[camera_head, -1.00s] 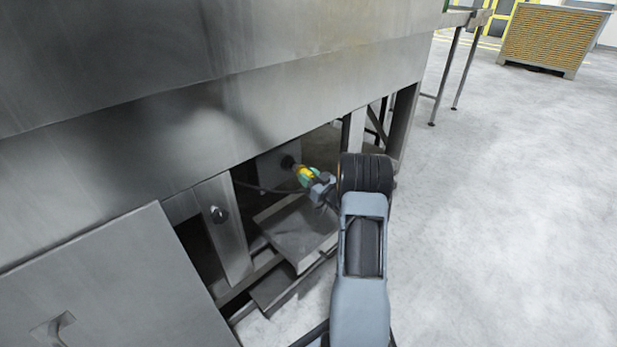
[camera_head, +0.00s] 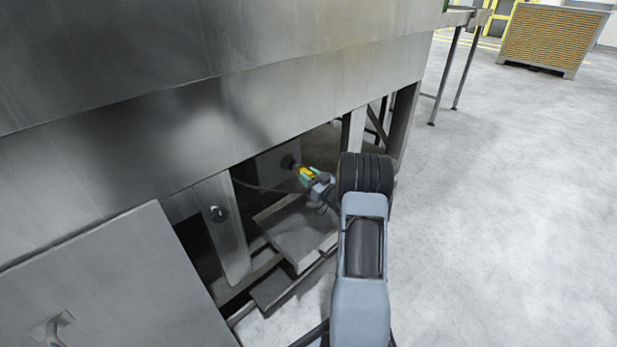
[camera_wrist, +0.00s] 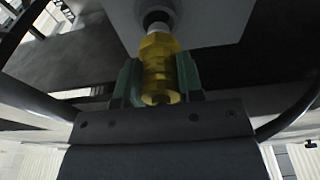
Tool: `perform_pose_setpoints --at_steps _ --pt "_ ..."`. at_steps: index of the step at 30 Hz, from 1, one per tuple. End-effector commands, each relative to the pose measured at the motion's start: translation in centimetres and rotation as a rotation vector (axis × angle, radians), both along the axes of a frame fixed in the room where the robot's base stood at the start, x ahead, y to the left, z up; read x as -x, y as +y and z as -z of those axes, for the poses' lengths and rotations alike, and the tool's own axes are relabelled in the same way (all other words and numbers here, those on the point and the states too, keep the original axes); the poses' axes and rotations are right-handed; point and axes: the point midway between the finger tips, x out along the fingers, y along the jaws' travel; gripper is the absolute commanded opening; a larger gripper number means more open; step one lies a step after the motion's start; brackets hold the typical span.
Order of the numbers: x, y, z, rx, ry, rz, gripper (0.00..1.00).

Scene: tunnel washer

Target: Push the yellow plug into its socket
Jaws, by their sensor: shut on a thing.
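The yellow plug (camera_wrist: 158,58) is held between the green fingers of my gripper (camera_wrist: 157,82) in the wrist view. The plug's pale front end points at the dark round socket (camera_wrist: 156,18) on a grey box face. The tip is at or just inside the socket's opening; I cannot tell how deep.
The steel machine body (camera_head: 250,110) hangs over the work spot. A support leg (camera_head: 222,230) stands to the left and a metal tray (camera_head: 298,238) lies below. A dark cable (camera_wrist: 292,112) curves at the right in the wrist view. Open floor (camera_head: 500,220) lies to the right.

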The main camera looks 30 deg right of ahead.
Motion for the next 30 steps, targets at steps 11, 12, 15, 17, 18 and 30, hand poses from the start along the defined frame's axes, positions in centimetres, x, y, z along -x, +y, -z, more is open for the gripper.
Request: perform_pose_setpoints --at_steps 11,12,15,17,18,30 --pt "-0.02 0.00 -0.02 0.000 0.000 0.000 0.05" --pt "-0.04 0.01 -0.03 0.000 0.000 0.000 0.05" --pt "-0.13 0.02 -0.01 0.000 0.000 0.000 0.05" --pt "-0.21 0.04 0.01 0.000 0.000 0.000 0.05" --pt "-0.27 0.04 0.01 0.000 0.000 0.000 0.05" --pt "-0.82 0.15 0.04 0.000 0.000 -0.001 0.05"
